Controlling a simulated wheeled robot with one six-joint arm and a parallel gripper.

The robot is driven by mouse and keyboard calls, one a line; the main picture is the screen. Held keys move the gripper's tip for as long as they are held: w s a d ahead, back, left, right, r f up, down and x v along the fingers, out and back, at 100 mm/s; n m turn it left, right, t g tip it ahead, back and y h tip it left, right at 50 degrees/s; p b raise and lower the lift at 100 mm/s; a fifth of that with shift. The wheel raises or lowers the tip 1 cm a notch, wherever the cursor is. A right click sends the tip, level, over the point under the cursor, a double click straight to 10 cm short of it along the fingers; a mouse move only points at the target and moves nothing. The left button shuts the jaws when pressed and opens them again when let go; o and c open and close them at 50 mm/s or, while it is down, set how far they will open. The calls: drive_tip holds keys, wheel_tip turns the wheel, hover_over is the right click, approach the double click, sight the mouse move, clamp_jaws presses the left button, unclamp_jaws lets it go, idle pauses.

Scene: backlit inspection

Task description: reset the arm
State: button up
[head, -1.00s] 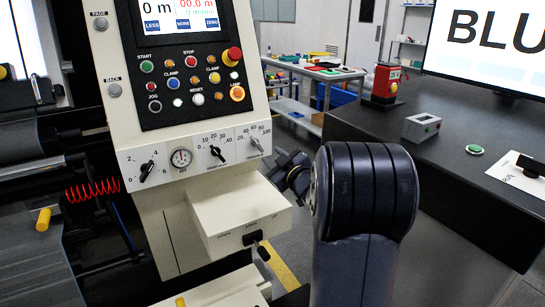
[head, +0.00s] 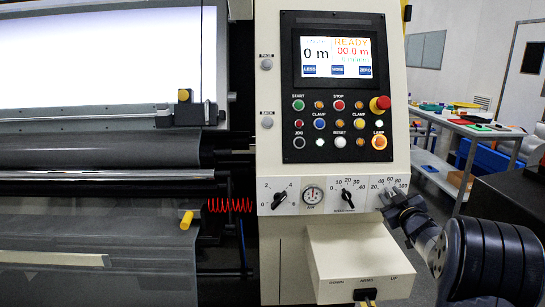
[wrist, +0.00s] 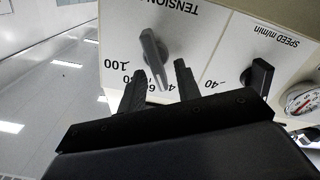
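My gripper (head: 392,197) is at the right end of the console's dial strip, in front of the tension dial, whose knob it hides in the head view. In the wrist view my gripper (wrist: 161,70) has its two black fingers apart, with nothing held between them. The grey tension knob (wrist: 153,50) is just beyond the fingertips, and its lower end lines up with the gap. I cannot tell whether a finger touches it. My dark arm (head: 490,262) comes in from the lower right.
The console (head: 330,230) has a screen (head: 338,57), buttons, a red emergency stop (head: 380,104) and a speed knob (head: 347,199). A box with a lever (head: 366,294) juts out below. Rollers and a backlit panel (head: 95,60) are left. A cluttered bench (head: 470,125) stands behind right.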

drive_tip(key=shift+f, duration=0.1)
idle(0.5)
drive_tip(key=shift+s, duration=0.3)
drive_tip(key=s, duration=1)
drive_tip(key=w, duration=1.1)
drive_tip(key=shift+r+p, duration=0.25)
drive_tip(key=shift+p, duration=0.1)
drive_tip(key=m+p, duration=0.1)
drive_tip(key=m, duration=0.1)
drive_tip(key=m+p, duration=0.3)
drive_tip(key=shift+s+d+m+p, duration=0.15)
drive_tip(key=shift+d+m+p, duration=0.2)
drive_tip(key=shift+d+m, duration=0.05)
drive_tip(key=shift+f, duration=0.1)
